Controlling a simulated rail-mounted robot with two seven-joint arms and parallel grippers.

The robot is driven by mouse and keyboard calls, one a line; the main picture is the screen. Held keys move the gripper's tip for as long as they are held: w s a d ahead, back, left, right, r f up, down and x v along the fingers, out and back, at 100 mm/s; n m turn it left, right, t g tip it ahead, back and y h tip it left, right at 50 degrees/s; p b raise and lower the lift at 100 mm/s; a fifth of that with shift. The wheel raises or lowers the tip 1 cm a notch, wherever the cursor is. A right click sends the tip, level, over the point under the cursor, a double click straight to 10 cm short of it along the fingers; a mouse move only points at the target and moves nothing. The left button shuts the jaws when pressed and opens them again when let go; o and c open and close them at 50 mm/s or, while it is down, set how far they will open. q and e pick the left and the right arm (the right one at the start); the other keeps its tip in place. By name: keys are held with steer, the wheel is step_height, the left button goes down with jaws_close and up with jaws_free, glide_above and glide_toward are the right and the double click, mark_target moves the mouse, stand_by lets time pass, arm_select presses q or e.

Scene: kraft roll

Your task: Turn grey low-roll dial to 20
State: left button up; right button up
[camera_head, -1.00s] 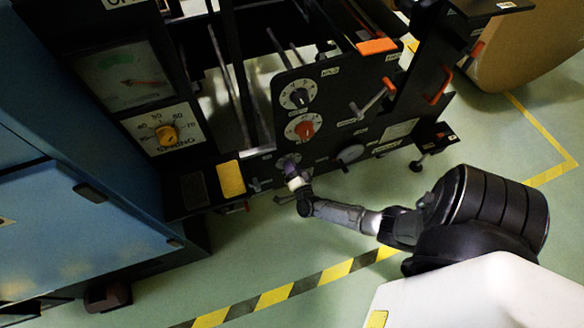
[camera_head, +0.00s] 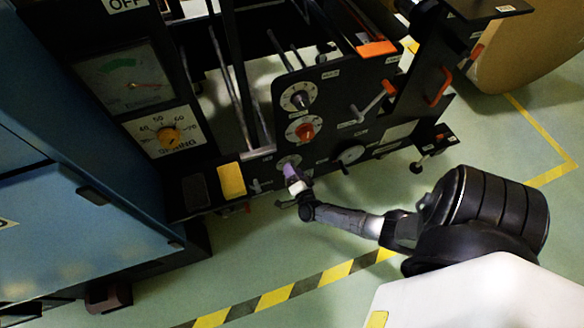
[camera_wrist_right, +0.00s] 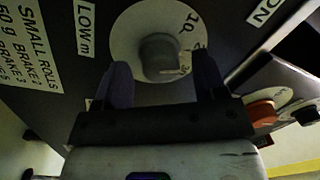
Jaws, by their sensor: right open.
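The grey low-roll dial (camera_wrist_right: 160,57) is a grey knob on a round white scale plate beside a "LOW" label in the right wrist view. The printed numbers are partly hidden, and I cannot read its setting with certainty. In the head view the dial plate (camera_head: 287,163) is low on the black panel, partly covered by my right gripper (camera_head: 292,172). In the wrist view the right gripper (camera_wrist_right: 163,78) is open, one dark finger on each side of the knob. I cannot tell whether the fingers touch it. My left gripper is out of view.
The black panel also carries a black-knob dial (camera_head: 299,97), an orange-red dial (camera_head: 306,129), a grey round knob (camera_head: 350,154) and a red-tipped crank (camera_head: 388,88). A yellow block (camera_head: 231,180) is left of the gripper. The green floor (camera_head: 330,240) in front is open.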

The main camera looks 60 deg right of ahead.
steer(key=p+v, duration=0.3)
steer(key=v, duration=0.9)
steer(key=shift+s+a+p, duration=0.15)
steer(key=shift+s+p, duration=0.05)
steer(key=shift+p, duration=0.1)
